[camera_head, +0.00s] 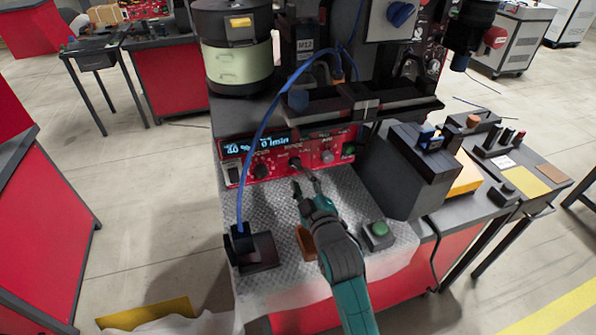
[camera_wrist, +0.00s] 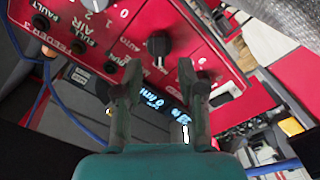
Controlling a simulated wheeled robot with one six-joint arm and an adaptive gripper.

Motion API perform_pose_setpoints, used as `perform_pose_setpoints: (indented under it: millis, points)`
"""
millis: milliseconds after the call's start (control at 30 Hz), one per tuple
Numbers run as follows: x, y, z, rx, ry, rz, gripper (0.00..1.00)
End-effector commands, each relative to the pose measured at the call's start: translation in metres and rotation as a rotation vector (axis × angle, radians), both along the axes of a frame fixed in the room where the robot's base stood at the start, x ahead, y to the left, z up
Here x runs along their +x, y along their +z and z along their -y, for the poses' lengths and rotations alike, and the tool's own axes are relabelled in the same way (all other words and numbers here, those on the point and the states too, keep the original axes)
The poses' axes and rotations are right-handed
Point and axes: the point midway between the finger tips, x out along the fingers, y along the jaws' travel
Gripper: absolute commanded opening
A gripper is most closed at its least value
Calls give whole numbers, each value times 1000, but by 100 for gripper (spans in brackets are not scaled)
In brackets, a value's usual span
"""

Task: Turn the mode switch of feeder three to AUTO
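The red control panel (camera_head: 325,150) of the feeder faces me, with a lit display and a row of knobs. In the wrist view the panel (camera_wrist: 185,25) is tilted and bears the lettering FEEDER 3. A black knob (camera_wrist: 159,44) there has 0, AUTO and a partly hidden word around it; I take it as the mode switch (camera_head: 295,163). A small light mark shows at its lower end; its exact setting is too small to read surely. My gripper (camera_head: 306,183) is open and empty in front of the panel. In the wrist view its fingertips (camera_wrist: 161,70) are on either side below the knob, apparently apart from it.
A blue cable (camera_head: 257,130) arches past the panel's left part to a black block (camera_head: 250,250). A green button box (camera_head: 378,234) stands to the right on the metal plate (camera_head: 270,215). A dark rail (camera_head: 340,105) overhangs above the panel. A grey box (camera_head: 415,170) stands right.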

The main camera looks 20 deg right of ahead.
Motion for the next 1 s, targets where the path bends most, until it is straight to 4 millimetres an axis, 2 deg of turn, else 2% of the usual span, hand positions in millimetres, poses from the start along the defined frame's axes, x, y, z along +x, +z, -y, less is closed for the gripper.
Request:
perform_pose_setpoints:
  millis: [100, 300, 700, 867, 1000]
  points:
    - [19, 1, 0, 0, 0, 1, 40]
    - [38, 0, 0, 0, -1, 1, 40]
    - [43, 0, 0, 0, 0, 0, 40]
    - [43, 0, 0, 0, 0, 0, 0]
    - [43, 0, 0, 0, 0, 0, 0]
